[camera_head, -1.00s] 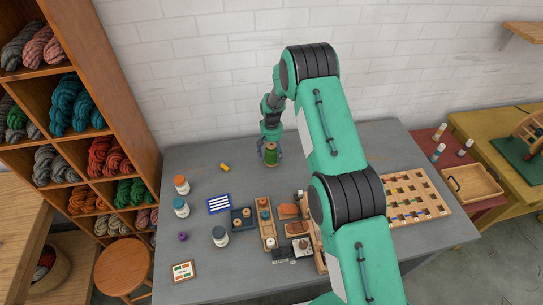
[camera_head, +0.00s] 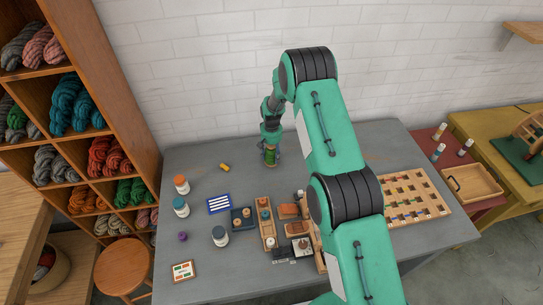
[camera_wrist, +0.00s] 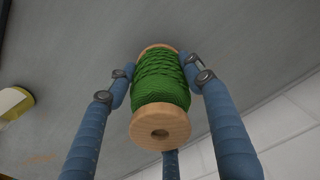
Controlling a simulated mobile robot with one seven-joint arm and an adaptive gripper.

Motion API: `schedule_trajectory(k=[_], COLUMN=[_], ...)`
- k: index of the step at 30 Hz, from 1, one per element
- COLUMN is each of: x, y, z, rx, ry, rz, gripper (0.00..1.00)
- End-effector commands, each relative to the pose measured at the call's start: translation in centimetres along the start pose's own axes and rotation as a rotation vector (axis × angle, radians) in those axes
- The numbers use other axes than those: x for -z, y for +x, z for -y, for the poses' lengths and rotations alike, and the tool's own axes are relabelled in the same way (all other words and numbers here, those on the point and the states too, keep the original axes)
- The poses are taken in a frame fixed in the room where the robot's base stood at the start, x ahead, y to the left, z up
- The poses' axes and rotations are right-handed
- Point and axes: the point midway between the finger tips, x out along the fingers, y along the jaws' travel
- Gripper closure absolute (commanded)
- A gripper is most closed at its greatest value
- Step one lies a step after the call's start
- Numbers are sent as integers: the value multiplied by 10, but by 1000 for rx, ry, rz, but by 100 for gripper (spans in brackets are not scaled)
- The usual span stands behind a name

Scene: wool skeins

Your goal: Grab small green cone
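The small green cone is a spool wound with green thread, with pale wooden ends. It shows in the wrist view (camera_wrist: 160,85) between my gripper's blue fingers and in the head view (camera_head: 270,156) near the table's back edge. My gripper (camera_head: 271,158) points down over it. Its fingers are drawn in on the sides of the spool, with the two upper fingertips against it in the wrist view. A third finger shows below the spool's near end, partly hidden. Whether the spool stands on the table or hangs just above it, I cannot tell.
A yellow spool (camera_head: 224,167) lies to the left. Jars (camera_head: 181,207), a blue striped card (camera_head: 219,204) and small wooden trays (camera_head: 266,222) stand toward the front. A slotted wooden board (camera_head: 415,195) is at right. The brick wall is close behind; the table's back left is mostly clear.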

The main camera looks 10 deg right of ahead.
Motion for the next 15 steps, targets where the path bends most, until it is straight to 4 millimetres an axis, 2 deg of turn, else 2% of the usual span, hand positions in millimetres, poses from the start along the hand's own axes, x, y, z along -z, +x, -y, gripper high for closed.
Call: schedule_trajectory(k=[1,3,15], x=[0,0,0], y=[0,0,-3], z=[0,0,0], rx=[0,0,0], ry=[0,0,0], rz=[0,0,0], gripper=[72,82,82])
